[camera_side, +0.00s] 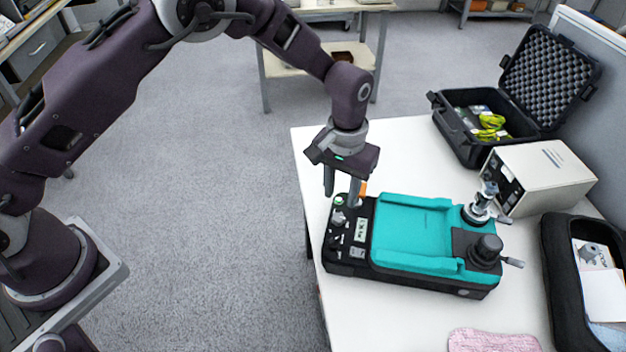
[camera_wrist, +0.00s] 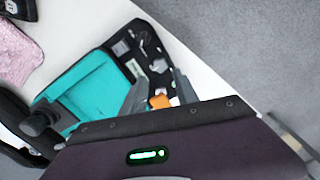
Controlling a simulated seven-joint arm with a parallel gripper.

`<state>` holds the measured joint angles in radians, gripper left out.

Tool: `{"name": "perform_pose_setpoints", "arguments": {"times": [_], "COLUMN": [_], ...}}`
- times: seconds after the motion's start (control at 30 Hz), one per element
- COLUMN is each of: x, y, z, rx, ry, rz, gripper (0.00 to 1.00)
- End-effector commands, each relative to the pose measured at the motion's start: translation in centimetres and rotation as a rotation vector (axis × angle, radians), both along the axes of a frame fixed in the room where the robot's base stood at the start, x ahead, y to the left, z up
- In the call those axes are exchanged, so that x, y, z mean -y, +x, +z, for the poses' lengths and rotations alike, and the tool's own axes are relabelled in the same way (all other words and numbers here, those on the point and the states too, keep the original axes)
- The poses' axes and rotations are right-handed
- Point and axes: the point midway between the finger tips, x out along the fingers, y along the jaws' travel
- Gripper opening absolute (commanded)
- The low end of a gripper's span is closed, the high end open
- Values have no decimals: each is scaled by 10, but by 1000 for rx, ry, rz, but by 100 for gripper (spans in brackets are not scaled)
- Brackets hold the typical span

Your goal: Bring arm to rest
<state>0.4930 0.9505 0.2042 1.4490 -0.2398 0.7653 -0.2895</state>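The calibration device (camera_side: 412,232) lies on the white table, with a teal top and a black control panel (camera_side: 345,238) at its left end. It also shows in the wrist view (camera_wrist: 84,86). My gripper (camera_side: 341,198) points down above the panel's back part. Its two fingers are apart with nothing seen held between them. In the wrist view my gripper (camera_wrist: 160,90) shows both fingers over the panel end. A small orange part (camera_side: 363,187) is partly hidden behind one finger; it also shows in the wrist view (camera_wrist: 160,102). I cannot tell whether the fingertips touch the device.
Metal fittings (camera_side: 482,204) and a dark knob (camera_side: 487,249) stand up at the device's right end. An open black case (camera_side: 462,137), a beige box (camera_side: 545,174) and a black pouch (camera_side: 562,285) crowd the right. A pink cloth (camera_side: 493,341) lies in front.

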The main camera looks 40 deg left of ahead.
Motion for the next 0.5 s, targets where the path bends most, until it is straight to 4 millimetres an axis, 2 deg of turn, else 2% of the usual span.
{"name": "perform_pose_setpoints", "arguments": {"times": [0.07,0.13,0.17,0.27,0.3,0.37,0.4,0.47,0.5], "x": [-2,-10,-16,-46,-60,-80,-94,-113,-125], "y": [0,0,-2,-20,-34,-59,-79,-114,-138], "z": [7,34,52,127,156,195,218,246,259], "rx": [5,24,37,95,122,167,200,251,288], "ry": [-5,-23,-34,-77,-89,-106,-111,-113,-107], "rz": [2,6,10,12,9,0,-7,-20,-30], "gripper": [36,36,36,36,36,36,36,36,36]}}
